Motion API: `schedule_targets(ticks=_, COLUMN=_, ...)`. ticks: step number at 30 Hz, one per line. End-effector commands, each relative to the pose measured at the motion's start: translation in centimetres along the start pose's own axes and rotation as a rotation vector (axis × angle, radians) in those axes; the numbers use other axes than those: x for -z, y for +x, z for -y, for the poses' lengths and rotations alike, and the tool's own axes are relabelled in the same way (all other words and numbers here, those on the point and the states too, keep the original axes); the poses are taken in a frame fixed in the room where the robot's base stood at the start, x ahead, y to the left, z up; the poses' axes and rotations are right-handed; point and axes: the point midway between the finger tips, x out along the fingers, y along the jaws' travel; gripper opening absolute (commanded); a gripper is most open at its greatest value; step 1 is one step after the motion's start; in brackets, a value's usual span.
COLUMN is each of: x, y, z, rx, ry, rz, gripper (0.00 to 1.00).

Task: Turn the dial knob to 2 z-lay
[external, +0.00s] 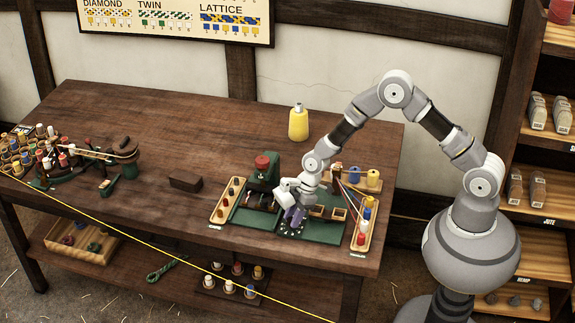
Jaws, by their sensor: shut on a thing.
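A green machine (323,230) stands at the right part of the wooden table, with a red knob or cap (262,161) on its upright housing. My gripper (293,217) reaches down to the machine's front left, its fingers closed low over a dark dial plate (288,233) with small white marks. The dial knob lies between the fingers and is mostly hidden by them. The marks are too small to read, so which setting the knob points to cannot be told.
A dark block (186,183) lies to the left. The table's back left is clear. A yellow rope (150,242) crosses in front.

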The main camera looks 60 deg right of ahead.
Motion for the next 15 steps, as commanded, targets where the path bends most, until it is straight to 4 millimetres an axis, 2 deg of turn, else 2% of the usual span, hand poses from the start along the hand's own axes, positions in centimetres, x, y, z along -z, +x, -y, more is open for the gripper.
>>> schedule_targets(ticks=8, x=0.0, y=0.0, z=0.08, rx=-0.029, ry=0.068, rz=0.001, gripper=0.03)
schedule_targets(ticks=15, x=0.08, y=-0.06, z=0.22, rx=-0.096, ry=0.225, rz=0.001, gripper=0.03)
